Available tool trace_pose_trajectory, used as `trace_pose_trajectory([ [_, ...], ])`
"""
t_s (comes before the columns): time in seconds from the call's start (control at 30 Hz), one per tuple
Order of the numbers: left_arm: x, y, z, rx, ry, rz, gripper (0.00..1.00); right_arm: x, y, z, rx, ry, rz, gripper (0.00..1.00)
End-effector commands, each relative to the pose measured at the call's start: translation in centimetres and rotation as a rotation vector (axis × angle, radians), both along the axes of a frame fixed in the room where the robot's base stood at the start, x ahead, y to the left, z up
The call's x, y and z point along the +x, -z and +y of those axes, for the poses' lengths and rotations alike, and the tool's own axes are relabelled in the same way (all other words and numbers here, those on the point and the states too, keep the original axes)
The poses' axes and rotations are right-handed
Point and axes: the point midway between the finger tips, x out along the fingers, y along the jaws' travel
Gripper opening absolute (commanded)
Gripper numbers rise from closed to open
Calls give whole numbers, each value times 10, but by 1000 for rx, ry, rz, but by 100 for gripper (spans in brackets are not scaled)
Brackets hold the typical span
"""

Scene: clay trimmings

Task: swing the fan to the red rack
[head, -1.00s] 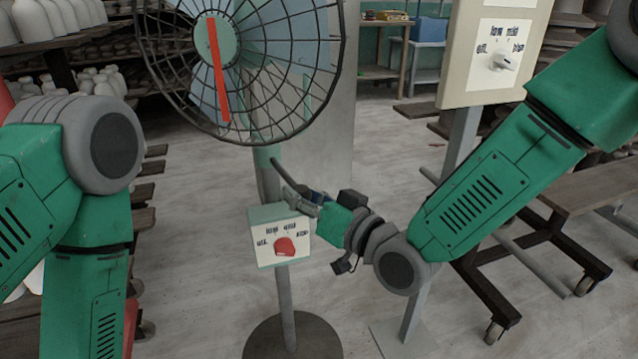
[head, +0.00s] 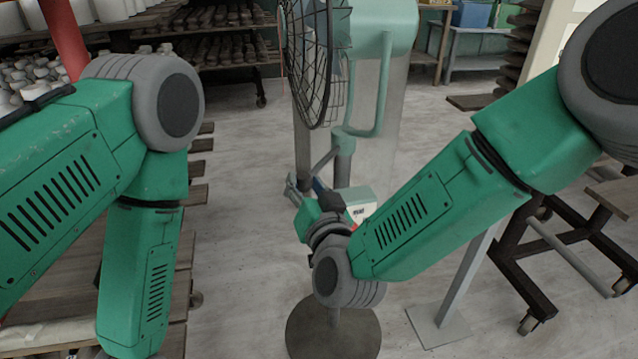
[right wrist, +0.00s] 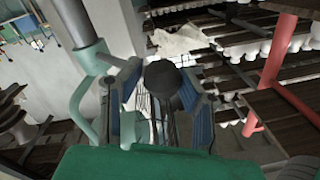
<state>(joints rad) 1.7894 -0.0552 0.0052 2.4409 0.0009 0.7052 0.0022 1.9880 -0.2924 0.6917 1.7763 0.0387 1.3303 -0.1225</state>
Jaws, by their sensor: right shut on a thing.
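The fan's wire cage (head: 308,65) shows nearly edge-on in the head view and faces left. Its pale green housing (head: 385,28) is to the right of the cage, on a grey pole with a round dark base (head: 350,338). A grey handle bar (head: 326,160) slants down-left from the fan's neck. My right gripper (head: 296,186) is shut on this handle; a dark round knob (right wrist: 165,78) shows between its blue-padded fingers in the right wrist view. My left gripper is out of view. The red rack shows as a red post (head: 64,38) at upper left and red bars (right wrist: 276,48) at right.
The fan's control box (head: 361,208) is partly hidden behind my right arm. Shelves with dark boards (head: 215,50) stand at the back left. A wheeled cart (head: 540,270) stands at right. The pale floor (head: 245,240) left of the fan is clear.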

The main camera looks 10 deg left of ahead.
Motion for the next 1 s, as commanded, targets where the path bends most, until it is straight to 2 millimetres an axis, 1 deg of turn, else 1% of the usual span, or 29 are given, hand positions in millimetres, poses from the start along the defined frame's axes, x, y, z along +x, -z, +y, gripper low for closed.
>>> trace_pose_trajectory([
  [0.03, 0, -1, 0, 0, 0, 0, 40, 5, -3, 1, 1, 24, -9, 0],
  [0.2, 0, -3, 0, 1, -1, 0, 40, 9, -3, 7, 0, 65, -9, 0],
  [0.7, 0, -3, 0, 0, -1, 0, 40, 11, -4, 13, -4, 80, -13, 0],
  [0.73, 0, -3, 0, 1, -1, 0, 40, 11, -4, 13, -4, 80, -13, 38],
  [0.77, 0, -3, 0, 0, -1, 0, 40, 11, -4, 13, -4, 80, -14, 48],
  [0.8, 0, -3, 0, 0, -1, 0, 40, 11, -4, 13, -3, 80, -13, 50],
  [1.0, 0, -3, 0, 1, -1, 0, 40, 8, -5, 12, 0, 77, -12, 50],
])
